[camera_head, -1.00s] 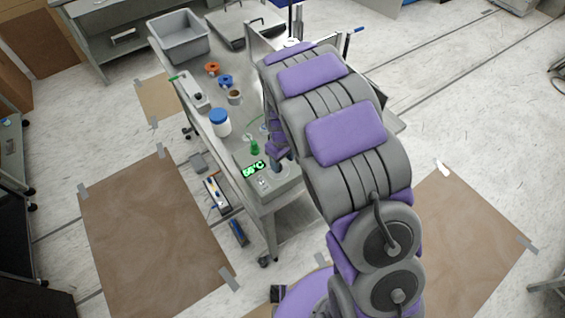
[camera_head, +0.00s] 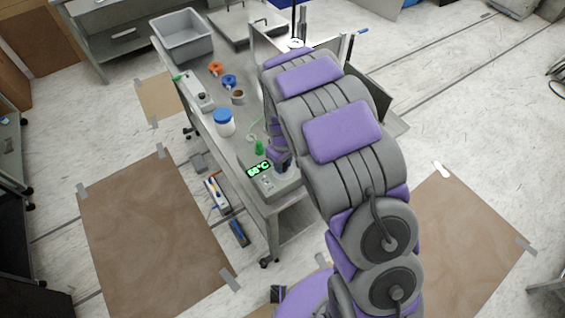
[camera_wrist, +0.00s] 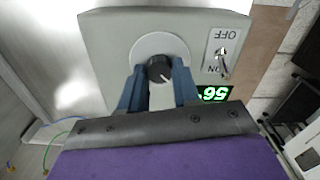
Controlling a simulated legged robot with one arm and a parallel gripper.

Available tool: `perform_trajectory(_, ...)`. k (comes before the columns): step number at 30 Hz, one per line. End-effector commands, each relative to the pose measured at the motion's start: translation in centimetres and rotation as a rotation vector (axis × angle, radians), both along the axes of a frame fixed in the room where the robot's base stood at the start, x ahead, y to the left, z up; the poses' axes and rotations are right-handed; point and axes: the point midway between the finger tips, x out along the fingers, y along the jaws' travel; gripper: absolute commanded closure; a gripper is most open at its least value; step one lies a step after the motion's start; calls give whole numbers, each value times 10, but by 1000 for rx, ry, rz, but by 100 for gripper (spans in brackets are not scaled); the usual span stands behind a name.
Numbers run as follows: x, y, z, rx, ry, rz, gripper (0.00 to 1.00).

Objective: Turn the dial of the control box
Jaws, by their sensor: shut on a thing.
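The control box (camera_wrist: 105,50) is a pale grey box that fills the middle of the wrist view. Its dark round dial (camera_wrist: 160,70) sits on a white disc, with a light pointer mark. My gripper (camera_wrist: 158,88) has its two blue fingers closed on either side of the dial. A toggle switch (camera_wrist: 222,55) marked OFF and ON and a green lit display (camera_wrist: 214,93) are beside it, upside down in this view. In the head view, the box (camera_head: 284,184) stands at the near end of the cart, its display (camera_head: 258,170) showing a °C reading; my arm hides the dial there.
The metal cart (camera_head: 225,142) carries a blue-lidded jar (camera_head: 223,122), a green bottle (camera_head: 259,147), a grey bin (camera_head: 182,36) and small coloured parts. A tool tray (camera_head: 217,196) is on the lower level. Floor on both sides is mostly clear.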

Motion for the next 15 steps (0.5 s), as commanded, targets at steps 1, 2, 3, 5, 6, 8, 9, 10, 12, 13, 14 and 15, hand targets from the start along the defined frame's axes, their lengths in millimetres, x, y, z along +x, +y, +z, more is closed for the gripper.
perform_trajectory(1, 0, 2, 0, 3, -1, -1, 95)
perform_trajectory(2, 0, 2, 0, 4, -2, -1, 98)
perform_trajectory(3, 0, 2, 0, 4, -1, -1, 99)
perform_trajectory(5, 0, 2, 0, 4, -1, 0, 99)
perform_trajectory(6, -1, 2, 0, 4, -1, 0, 99)
perform_trajectory(8, -1, 1, 0, 4, -1, -1, 99)
perform_trajectory(9, -1, 1, 0, 4, -1, -4, 99)
perform_trajectory(10, -1, 1, 0, 4, -1, -7, 99)
perform_trajectory(12, -2, 1, 0, 3, 0, -18, 99)
perform_trajectory(13, -2, 1, 1, 3, 0, -24, 99)
perform_trajectory(14, -2, 1, 1, 2, 1, -32, 99)
perform_trajectory(15, -2, 1, 1, 3, 1, -47, 99)
